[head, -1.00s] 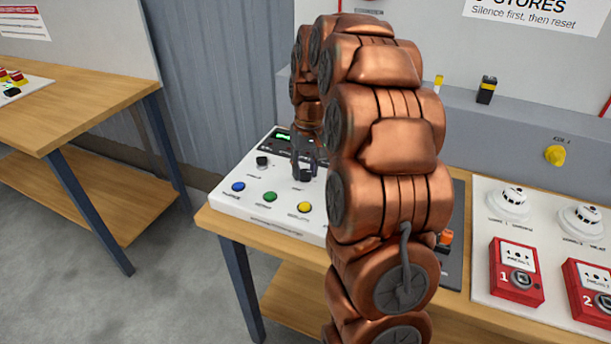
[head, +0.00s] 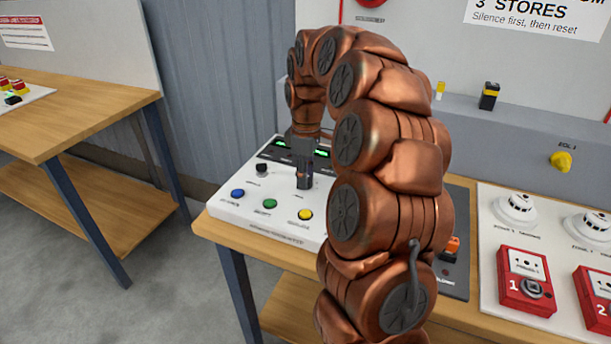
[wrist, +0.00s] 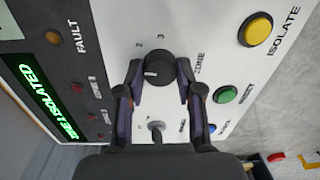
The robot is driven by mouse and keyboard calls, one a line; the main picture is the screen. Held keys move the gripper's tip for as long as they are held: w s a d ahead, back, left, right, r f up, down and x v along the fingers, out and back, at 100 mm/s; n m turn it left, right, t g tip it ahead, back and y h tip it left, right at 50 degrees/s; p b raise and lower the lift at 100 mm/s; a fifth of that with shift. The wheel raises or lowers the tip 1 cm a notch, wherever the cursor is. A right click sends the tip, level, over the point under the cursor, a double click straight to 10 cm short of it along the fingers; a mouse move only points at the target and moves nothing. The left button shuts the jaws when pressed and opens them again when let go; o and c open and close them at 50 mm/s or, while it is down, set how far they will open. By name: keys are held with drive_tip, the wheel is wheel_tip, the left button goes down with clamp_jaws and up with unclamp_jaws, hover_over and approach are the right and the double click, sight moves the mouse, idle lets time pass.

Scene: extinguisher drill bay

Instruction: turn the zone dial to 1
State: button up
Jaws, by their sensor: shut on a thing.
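The zone dial (wrist: 158,67) is a round black knob with a white pointer mark, on a white panel (wrist: 215,60). In the wrist view its mark points left in the picture, below the printed 2; the 3 is above the knob. No 1 is readable. My gripper (wrist: 159,72) points down at the panel and is shut on the dial, one finger on each side. In the head view my gripper (head: 303,182) stands over the panel and hides most of the dial.
A small key-like switch (wrist: 156,128) sits close to the dial. Blue (head: 238,193), green (head: 270,203) and yellow (head: 305,214) buttons line the panel's front. A green display (wrist: 48,102) reads "ISOLATED". Red call points (head: 525,283) stand to the right.

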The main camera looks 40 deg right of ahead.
drive_tip(key=shift+n, duration=0.6)
drive_tip(key=o, duration=1.2)
drive_tip(key=shift+c, duration=0.2)
wheel_tip(320, 180, up, 12)
drive_tip(key=shift+w+d, duration=0.25)
drive_tip(key=shift+a, duration=0.1)
idle(0.4)
